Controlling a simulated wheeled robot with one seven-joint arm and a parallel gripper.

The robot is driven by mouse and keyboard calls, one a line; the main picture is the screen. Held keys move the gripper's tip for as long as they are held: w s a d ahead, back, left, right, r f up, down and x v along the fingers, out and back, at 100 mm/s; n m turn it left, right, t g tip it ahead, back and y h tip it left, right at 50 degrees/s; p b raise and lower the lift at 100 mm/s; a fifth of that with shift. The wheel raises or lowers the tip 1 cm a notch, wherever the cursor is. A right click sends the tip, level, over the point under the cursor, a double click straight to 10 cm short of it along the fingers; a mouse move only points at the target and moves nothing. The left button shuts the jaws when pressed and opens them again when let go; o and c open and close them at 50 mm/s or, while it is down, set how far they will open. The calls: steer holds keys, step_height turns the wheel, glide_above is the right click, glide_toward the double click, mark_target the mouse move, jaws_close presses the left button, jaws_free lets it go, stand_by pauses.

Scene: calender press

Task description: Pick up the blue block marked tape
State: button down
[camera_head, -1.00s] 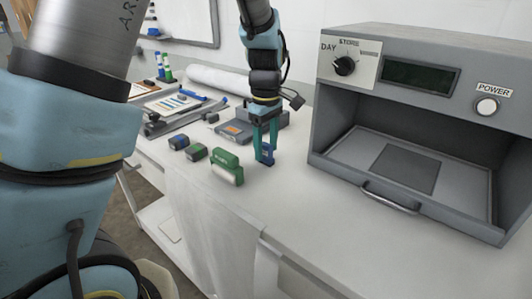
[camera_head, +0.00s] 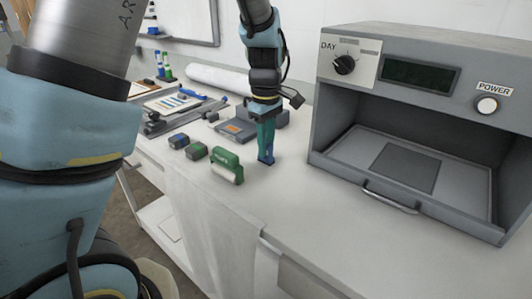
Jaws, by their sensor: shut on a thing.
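My gripper (camera_head: 266,152) points down over the white bench top, to the left of the grey machine. Its teal fingers are shut on a small blue block (camera_head: 266,160), which shows as a blue patch at the fingertips, at or close to the bench surface. The fingers hide most of the block, and no marking can be read on it. I cannot tell whether it touches the bench.
A green block with a pale roller (camera_head: 228,167) stands close left of my gripper. Two small dark blocks, one blue-topped (camera_head: 179,141) and one green-topped (camera_head: 196,151), lie further left. A grey device (camera_head: 236,129) lies behind. The open grey machine (camera_head: 448,209) stands right. The front bench is clear.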

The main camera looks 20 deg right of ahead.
steer(key=shift+r, duration=0.15)
step_height(320, 180, up, 10)
steer(key=shift+f+b, duration=0.1)
steer(key=shift+b, duration=0.85)
steer(key=c, duration=1.3)
jaws_free()
jaws_close()
